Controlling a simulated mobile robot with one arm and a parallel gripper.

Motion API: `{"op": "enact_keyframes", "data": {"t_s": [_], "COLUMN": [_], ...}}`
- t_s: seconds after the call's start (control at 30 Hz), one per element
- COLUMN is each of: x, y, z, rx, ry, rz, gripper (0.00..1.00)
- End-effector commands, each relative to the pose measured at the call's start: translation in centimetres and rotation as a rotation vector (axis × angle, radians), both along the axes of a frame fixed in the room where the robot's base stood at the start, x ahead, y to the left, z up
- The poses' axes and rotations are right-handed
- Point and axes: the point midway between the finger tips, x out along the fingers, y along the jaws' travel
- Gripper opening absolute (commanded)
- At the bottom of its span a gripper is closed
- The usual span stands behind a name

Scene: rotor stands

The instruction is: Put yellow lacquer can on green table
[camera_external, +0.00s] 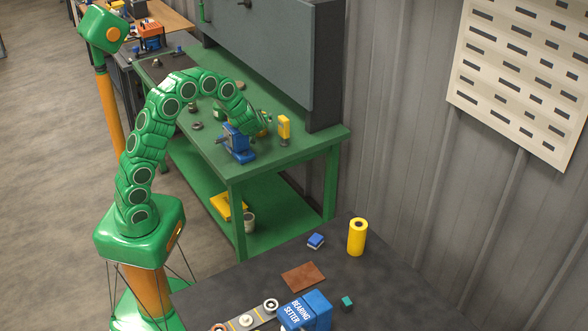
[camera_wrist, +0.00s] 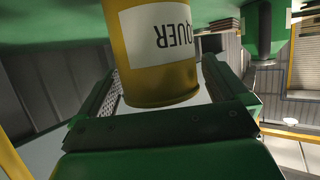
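The yellow lacquer can (camera_wrist: 150,82) fills the top middle of the wrist view, its white label reading "QUER" upside down. My gripper (camera_wrist: 160,75) has one finger on each side of the can, and both fingertips appear to meet its sides. In the external view my gripper (camera_external: 262,121) is over the right part of the green table (camera_external: 205,148). The can is mostly hidden there behind the gripper and the blue vise. The green tabletop fills the top of the wrist view; I cannot tell whether the can touches it.
A blue vise (camera_external: 238,143) stands at the table's near edge, close to my gripper. A yellow device (camera_external: 284,127) stands just right of it. A grey panel (camera_external: 260,45) rises behind. A dark bench (camera_external: 375,285) in front holds a yellow cylinder (camera_external: 357,237) and a blue bearing setter (camera_external: 305,311).

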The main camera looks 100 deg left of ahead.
Motion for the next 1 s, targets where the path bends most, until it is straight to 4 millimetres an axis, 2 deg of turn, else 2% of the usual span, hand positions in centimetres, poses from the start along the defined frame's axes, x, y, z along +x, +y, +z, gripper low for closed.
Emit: {"op": "enact_keyframes", "data": {"t_s": [0.27, 0.53, 0.8, 1.0], "x": [0.1, 0.6, 0.6, 0.6], "y": [-0.2, -3.0, -2.7, -2.7], "z": [0.4, 1.5, 5.6, 7.5], "rx": [0.0, 0.0, 0.003, 0.002], "ry": [0.0, 0.001, -0.005, -0.001], "rz": [-0.001, -0.003, 0.001, -0.001], "gripper": [1.0, 1.0, 1.0, 1.0]}}
